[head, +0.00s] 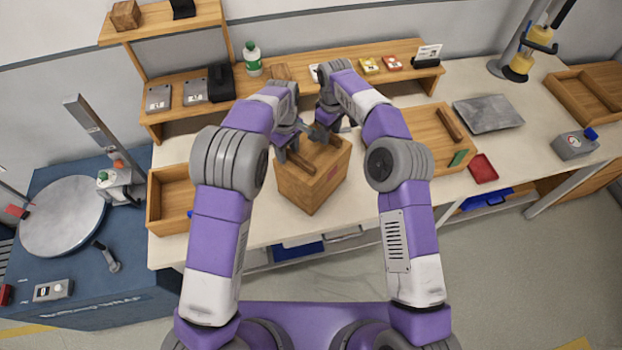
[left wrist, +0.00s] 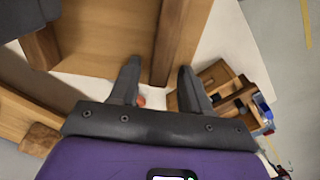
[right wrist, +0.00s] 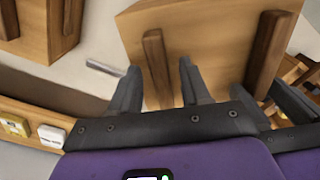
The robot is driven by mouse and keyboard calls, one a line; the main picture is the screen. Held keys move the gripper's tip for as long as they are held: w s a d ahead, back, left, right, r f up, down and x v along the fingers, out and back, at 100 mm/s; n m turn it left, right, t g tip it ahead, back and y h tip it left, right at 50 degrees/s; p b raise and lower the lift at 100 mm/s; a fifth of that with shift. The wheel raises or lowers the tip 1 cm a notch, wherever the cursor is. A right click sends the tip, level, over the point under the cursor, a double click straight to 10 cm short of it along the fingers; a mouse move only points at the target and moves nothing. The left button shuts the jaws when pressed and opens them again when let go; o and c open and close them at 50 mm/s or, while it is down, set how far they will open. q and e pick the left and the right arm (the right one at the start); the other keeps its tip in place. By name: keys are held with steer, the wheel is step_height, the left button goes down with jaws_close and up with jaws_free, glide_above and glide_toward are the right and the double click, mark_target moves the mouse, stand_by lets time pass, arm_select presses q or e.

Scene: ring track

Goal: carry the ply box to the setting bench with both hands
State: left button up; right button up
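The ply box (head: 309,188) is a wooden cube with two brown bar handles on top, sitting on the pale bench (head: 240,222). My left gripper (head: 286,143) is over its left handle (head: 302,163); in the left wrist view the open fingers (left wrist: 158,88) stand on either side of that bar (left wrist: 172,40). My right gripper (head: 319,133) is at the other handle. In the right wrist view its open fingers (right wrist: 160,88) straddle this bar (right wrist: 157,65), with gaps visible. Which surface is the setting bench, I cannot tell.
Wooden trays stand left (head: 168,200) and right (head: 428,130) of the box. A shelf (head: 300,77) runs behind it. A blue machine with a round plate (head: 62,216) is at the left. A red tray (head: 483,168) and grey plate (head: 488,113) lie right. Floor at right is clear.

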arm_select(q)
step_height(320, 180, up, 12)
arm_select(e)
step_height(320, 180, up, 8)
steer(key=shift+f, duration=0.25)
stand_by(0.6)
stand_by(0.5)
